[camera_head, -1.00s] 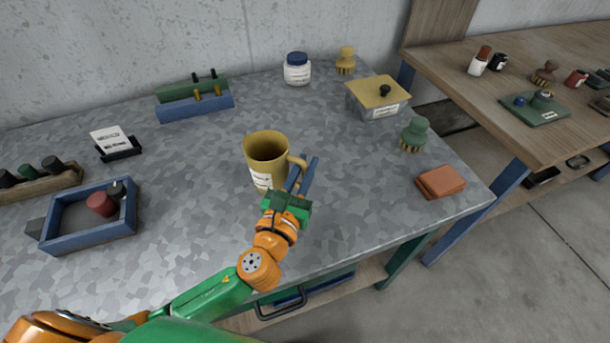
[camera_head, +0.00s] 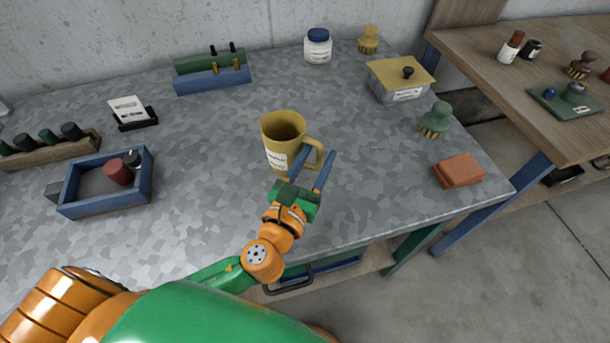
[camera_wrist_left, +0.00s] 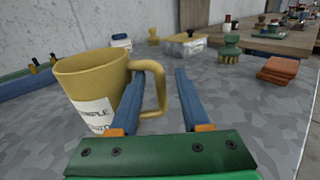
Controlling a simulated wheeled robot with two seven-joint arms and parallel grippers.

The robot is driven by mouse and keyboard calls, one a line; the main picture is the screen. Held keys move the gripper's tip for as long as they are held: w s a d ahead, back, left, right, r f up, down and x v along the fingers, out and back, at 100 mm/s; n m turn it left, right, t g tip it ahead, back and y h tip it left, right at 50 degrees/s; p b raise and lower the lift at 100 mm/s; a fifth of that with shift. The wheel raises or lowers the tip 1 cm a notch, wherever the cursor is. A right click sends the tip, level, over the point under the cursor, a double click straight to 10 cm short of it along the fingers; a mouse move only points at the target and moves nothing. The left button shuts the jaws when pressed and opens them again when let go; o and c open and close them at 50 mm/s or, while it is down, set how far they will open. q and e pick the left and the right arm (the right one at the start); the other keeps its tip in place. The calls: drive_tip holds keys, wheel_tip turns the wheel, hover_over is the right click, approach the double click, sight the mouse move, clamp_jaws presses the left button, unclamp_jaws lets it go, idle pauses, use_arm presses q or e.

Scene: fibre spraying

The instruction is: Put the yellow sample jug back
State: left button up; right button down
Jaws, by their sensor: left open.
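The yellow sample jug (camera_head: 283,142) stands upright on the grey speckled bench top, its handle to the right and a white label on its front. My left gripper (camera_head: 322,160) is open beside the handle. In the left wrist view the jug (camera_wrist_left: 92,78) is at the left with its "SAMPLE" label partly visible. There the left gripper's blue fingers (camera_wrist_left: 158,90) are apart, the left one by the handle, overlapping it in view; I cannot tell whether they touch. The right finger is clear of the handle. My right gripper is not in view.
A blue tray (camera_head: 70,210) with a red cylinder is at the left. Blue and green racks (camera_head: 212,80), a white jar (camera_head: 318,46) and a yellow-lidded box (camera_head: 400,80) stand behind. A green brush (camera_head: 435,120) and orange blocks (camera_head: 458,170) are to the right. Bench space around the jug is clear.

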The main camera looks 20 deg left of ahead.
use_arm(q)
drive_tip(key=s, duration=0.3)
drive_tip(key=s+b, duration=0.1)
drive_tip(key=s, duration=0.2)
drive_tip(key=s+b, duration=0.1)
drive_tip(key=s, duration=0.2)
drive_tip(key=shift+s+a, duration=0.15)
drive_tip(key=shift+a, duration=0.25)
drive_tip(key=shift+s+r, duration=0.1)
drive_tip(key=shift+s, duration=0.1)
